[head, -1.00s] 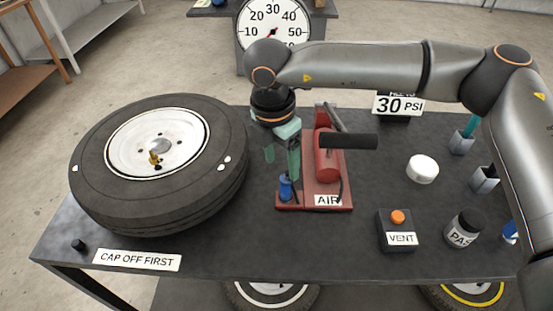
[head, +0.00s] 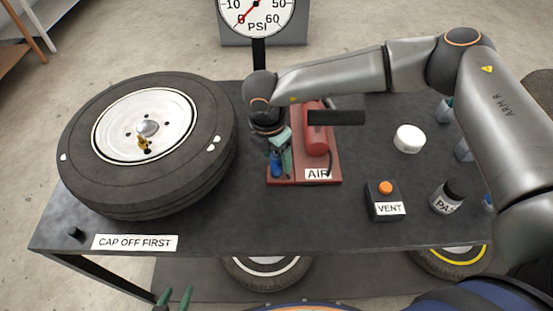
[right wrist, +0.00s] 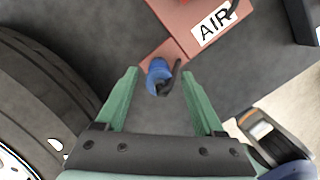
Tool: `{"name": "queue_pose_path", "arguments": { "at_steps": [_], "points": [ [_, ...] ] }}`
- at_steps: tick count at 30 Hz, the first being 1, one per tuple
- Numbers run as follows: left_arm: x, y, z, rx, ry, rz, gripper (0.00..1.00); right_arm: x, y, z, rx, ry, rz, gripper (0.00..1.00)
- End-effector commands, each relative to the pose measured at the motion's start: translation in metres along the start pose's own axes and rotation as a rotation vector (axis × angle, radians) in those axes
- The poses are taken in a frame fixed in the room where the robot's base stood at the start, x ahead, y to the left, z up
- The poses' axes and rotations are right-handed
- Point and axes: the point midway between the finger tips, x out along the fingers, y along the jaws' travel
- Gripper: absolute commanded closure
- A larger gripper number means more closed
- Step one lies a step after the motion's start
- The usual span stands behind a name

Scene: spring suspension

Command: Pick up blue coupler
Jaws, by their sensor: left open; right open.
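The blue coupler (head: 275,164) stands at the front left corner of the red AIR base (head: 318,183). In the right wrist view the coupler (right wrist: 158,74) shows between the fingertips, with a dark hose curving off its right side. My right gripper (head: 279,160) is open, its green fingers pointing down around the coupler's place. In the right wrist view my right gripper (right wrist: 159,76) has a gap on both sides of the coupler; I cannot tell whether its tips reach the coupler's depth. My left gripper (head: 174,297) is open and empty at the bottom edge, off the table.
A big tire (head: 210,160) lies close to the left of my right gripper. The red pump (head: 316,135) with its black handle (head: 336,117) stands just right. The VENT box (head: 384,200), a paste jar (head: 446,198) and a white round thing (head: 409,138) stand farther right.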

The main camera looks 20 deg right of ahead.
Motion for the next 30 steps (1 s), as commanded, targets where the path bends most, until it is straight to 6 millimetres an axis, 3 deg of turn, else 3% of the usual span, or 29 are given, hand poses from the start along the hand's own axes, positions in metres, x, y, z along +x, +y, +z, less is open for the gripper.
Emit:
{"name": "queue_pose_path", "arguments": {
  "at_steps": [4,12,30],
  "points": [
    [-0.003,0.0,-0.003,0.0,0.001,0.0,0.5,0.016,0.0,0.0,0.0,-0.001,0.0,0.3],
    [-0.002,0.0,-0.004,0.0,0.002,0.0,0.5,0.02,0.001,0.0,-0.001,0.0,0.002,0.3],
    [-0.002,0.0,-0.004,0.0,0.004,-0.001,0.5,0.019,0.001,0.0,0.0,-0.001,0.001,0.97]
  ]
}}
